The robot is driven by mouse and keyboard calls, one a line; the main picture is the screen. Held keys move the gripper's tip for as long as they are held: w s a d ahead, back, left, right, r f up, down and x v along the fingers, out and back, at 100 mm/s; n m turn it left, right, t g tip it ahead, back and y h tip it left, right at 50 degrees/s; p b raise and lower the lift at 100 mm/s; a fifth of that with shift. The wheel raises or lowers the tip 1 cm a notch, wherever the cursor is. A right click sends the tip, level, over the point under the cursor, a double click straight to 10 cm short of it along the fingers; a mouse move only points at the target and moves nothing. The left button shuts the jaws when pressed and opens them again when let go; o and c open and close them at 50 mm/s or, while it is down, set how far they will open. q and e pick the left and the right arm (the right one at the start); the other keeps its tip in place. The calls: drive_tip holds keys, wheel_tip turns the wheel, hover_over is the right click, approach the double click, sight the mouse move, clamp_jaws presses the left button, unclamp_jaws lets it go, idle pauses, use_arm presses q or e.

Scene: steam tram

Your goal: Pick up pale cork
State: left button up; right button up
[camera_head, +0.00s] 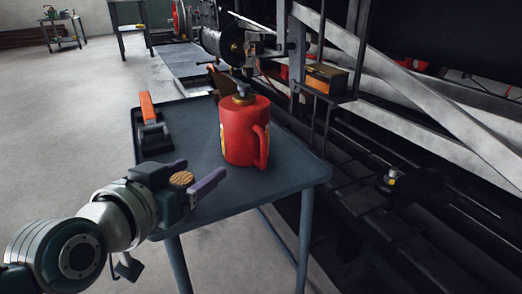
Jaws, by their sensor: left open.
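The pale cork (181,178) shows as a small round tan top near the front left edge of the dark table (262,184). My left gripper (189,178) is at the cork, with its dark fingers apart. One finger shows above and left of the cork, the other to its right. The cork appears between the fingers; whether either finger touches it I cannot tell. The cork's lower part is hidden by the gripper. My right gripper is not in view.
A red can (241,133) with a handle stands on the table behind the gripper. An orange-handled tool (150,127) lies at the table's left edge. Dark machinery with pale diagonal bars (405,92) fills the right. Open floor (70,125) lies left.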

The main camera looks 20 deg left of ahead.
use_arm(q)
drive_tip(key=shift+s, duration=0.15)
drive_tip(key=shift+c, duration=0.8)
clamp_jaws()
idle(0.4)
